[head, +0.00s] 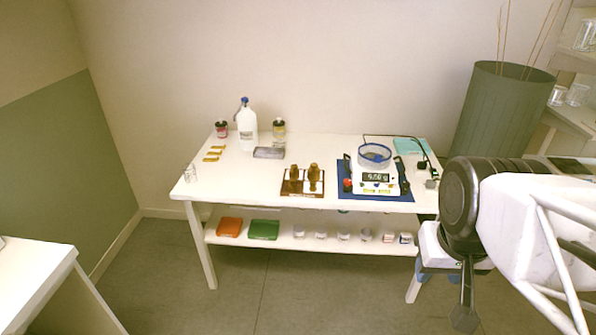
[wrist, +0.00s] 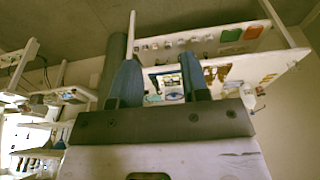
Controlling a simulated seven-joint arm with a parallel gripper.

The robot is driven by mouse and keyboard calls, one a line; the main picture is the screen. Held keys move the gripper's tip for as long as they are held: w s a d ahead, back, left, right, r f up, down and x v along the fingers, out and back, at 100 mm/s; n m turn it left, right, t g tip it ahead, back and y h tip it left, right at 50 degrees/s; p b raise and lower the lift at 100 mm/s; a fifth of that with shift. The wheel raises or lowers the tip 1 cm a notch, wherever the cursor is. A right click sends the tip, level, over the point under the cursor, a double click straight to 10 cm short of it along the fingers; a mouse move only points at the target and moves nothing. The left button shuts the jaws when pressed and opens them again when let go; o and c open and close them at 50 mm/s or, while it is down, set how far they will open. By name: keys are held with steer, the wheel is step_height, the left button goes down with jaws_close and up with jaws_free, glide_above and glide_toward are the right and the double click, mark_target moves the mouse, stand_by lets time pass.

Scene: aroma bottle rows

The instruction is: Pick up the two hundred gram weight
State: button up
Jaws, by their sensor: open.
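A scale (head: 378,179) with a blue-rimmed glass dish stands on a blue mat, right of the weights. A white bottle (head: 247,125), small jars and a grey block (head: 269,153) stand behind. Gold pieces (head: 212,153) lie left. A tall green bin (head: 500,110) stands behind right.

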steer(key=shift+w, duration=0.1)
steer(key=m+g, duration=0.3)
steer(key=m, duration=1.2)
glide_above(293, 179)
steer(key=f, duration=2.6)
steer(key=shift+s+f, duration=0.25)
steer(key=shift+f, duration=0.15)
steer(key=shift+w+a+f, duration=0.15)
steer(key=shift+f, duration=0.2)
